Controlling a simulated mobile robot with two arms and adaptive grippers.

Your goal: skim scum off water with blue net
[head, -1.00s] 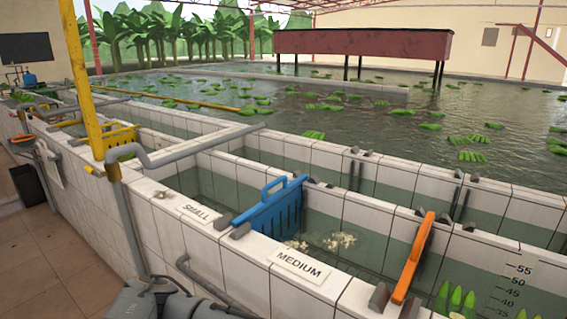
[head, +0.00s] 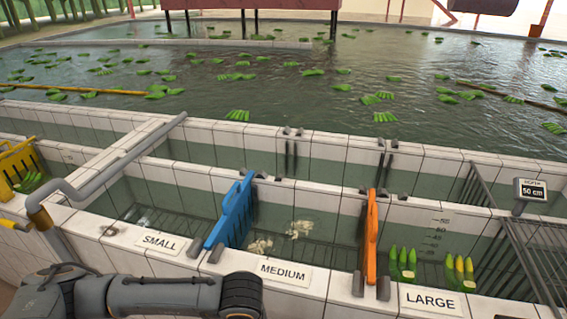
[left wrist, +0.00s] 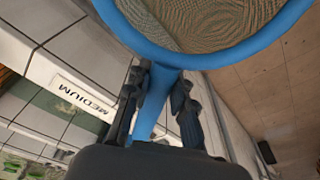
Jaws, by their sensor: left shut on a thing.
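Pale scum floats in clumps on the water of the MEDIUM compartment, one clump (head: 300,229) near the middle and another (head: 261,245) closer to the blue divider. The blue net (left wrist: 205,20) shows in the left wrist view, with a round blue rim and tan mesh. My left gripper (left wrist: 163,100) is shut on the net's blue handle. The net is over the outer side of the tank wall, with tiled floor behind it, away from the water. In the head view only my left arm shows at the bottom left; its gripper and the net are out of frame. My right gripper is not in view.
A blue slatted divider (head: 232,210) and an orange one (head: 370,230) bound the MEDIUM compartment. The white tiled front wall carries the MEDIUM sign (head: 284,274). Green bananas (head: 403,265) stand in the LARGE compartment. Metal racks (head: 535,250) are at right.

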